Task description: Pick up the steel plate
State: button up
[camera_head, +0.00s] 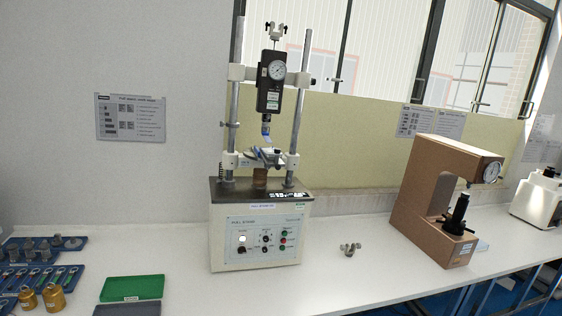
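I cannot pick out the steel plate with certainty. A flat dark grey piece (127,310) lies at the bottom left edge of the picture, partly cut off, just in front of a flat green tray or block (132,288). I cannot tell whether it is steel. A small grey metal part (350,249) lies alone on the white bench (345,284), between the two testers. My gripper does not show in this view.
A pull stand (262,238) with two posts and a dial gauge stands mid-bench. A brown hardness tester (422,196) stands right, a white machine (540,198) at far right. Blue trays (65,243) with metal parts and brass weights (53,297) are left. The front middle bench is clear.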

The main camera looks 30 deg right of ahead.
aim_at(265, 149)
jog(key=z, duration=0.45)
jog(key=i, duration=0.4)
jog(key=z, duration=0.75)
jog(key=i, duration=2.2)
jog(key=u, duration=0.7)
